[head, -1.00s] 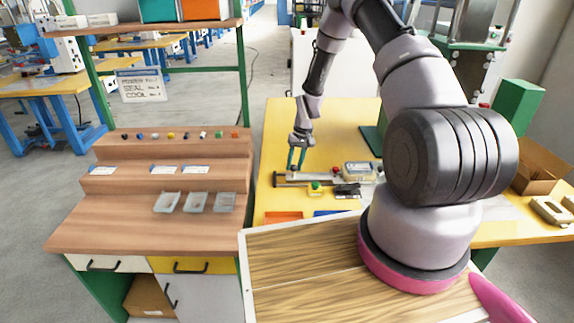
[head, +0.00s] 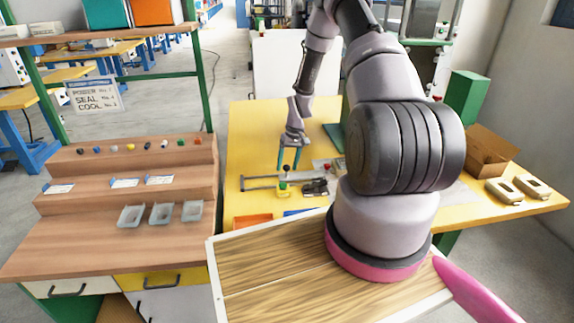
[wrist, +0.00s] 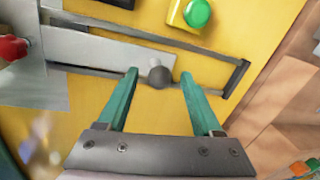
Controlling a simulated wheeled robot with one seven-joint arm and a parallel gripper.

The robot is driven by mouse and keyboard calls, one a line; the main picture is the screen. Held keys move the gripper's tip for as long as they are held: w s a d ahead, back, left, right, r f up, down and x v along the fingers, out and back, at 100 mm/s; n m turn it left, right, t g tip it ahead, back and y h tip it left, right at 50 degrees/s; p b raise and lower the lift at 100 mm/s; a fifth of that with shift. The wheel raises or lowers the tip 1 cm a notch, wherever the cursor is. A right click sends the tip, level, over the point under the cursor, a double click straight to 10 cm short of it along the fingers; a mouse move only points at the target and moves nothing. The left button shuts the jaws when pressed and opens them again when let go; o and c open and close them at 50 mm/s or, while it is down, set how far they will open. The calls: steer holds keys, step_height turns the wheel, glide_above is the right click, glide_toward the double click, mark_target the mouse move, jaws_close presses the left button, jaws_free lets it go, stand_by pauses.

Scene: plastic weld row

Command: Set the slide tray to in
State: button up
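The slide tray (wrist: 110,50) is a flat grey plate between dark rails on the yellow table. A round dark knob (wrist: 158,77) sits at its right end. In the wrist view, bare rail runs from the knob to an end bar at the right. In the head view the knob (head: 286,168) stands above the rail (head: 255,186). My gripper (wrist: 158,74) is open, with one teal finger on each side of the knob and a visible gap to each. It also shows in the head view (head: 288,166).
A yellow box with a green button (wrist: 196,12) stands close beside the rail. A black clamp-like part (head: 315,187) lies right of it. A red knob (wrist: 12,47) is at the tray's left in the wrist view. Orange (head: 252,221) and blue bins stand at the table's front edge.

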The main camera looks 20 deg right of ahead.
step_height(320, 180, up, 11)
steer(key=d, duration=0.2)
steer(key=shift+f, duration=0.2)
